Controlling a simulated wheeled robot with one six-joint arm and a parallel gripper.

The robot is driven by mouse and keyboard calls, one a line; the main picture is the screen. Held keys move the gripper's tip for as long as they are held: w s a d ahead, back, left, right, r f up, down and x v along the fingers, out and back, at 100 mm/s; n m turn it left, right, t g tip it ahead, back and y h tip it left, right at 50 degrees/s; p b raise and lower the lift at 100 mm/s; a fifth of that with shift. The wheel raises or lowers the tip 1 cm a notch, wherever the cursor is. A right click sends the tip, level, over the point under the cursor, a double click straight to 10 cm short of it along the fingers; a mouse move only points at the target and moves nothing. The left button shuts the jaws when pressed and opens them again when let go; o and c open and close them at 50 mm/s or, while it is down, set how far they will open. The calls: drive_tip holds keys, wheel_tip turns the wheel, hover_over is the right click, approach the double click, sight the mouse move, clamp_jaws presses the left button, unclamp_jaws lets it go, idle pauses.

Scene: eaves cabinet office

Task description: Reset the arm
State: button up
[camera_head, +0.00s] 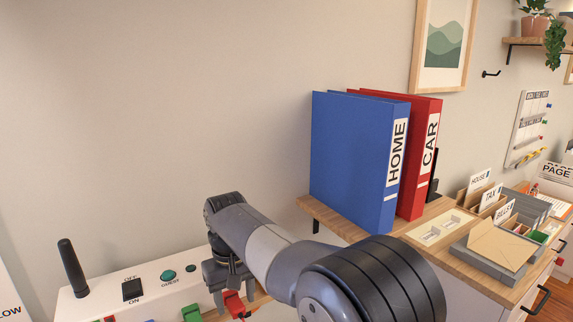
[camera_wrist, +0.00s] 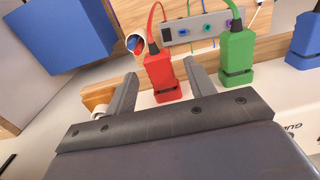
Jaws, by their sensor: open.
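My arm reaches from the lower right in the head view. My gripper (camera_head: 226,290) points down at its end, over the right part of a white panel (camera_head: 105,300). In the wrist view my gripper (camera_wrist: 160,68) has its two fingers apart. A red plug (camera_wrist: 161,75) with a red cord shows between and just past the fingertips; whether they touch it I cannot tell. The red plug also shows beside the fingers in the head view (camera_head: 235,304). A green plug (camera_wrist: 237,55) stands to the right, apart from the fingers.
The white panel carries a black upright rod (camera_head: 72,268), an OFF/ON switch (camera_head: 132,290) and a green button (camera_head: 168,276). A blue HOME binder (camera_head: 350,160) and red CAR binder (camera_head: 420,155) stand on a wooden top right of my arm.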

drive_tip(key=shift+f, duration=0.5)
drive_tip(key=shift+s+d+r, duration=0.1)
drive_tip(key=shift+s+d, duration=0.15)
drive_tip(key=shift+s, duration=0.1)
drive_tip(key=shift+w+a, duration=0.1)
drive_tip(key=shift+w+a, duration=0.1)
drive_tip(key=shift+w, duration=0.15)
wheel_tip(320, 180, up, 11)
drive_tip(key=b, duration=0.1)
wheel_tip(320, 180, down, 11)
drive_tip(key=shift+p, duration=0.6)
drive_tip(key=s+d, duration=0.4)
drive_tip(key=s, duration=0.3)
drive_tip(key=shift+s+d, duration=0.25)
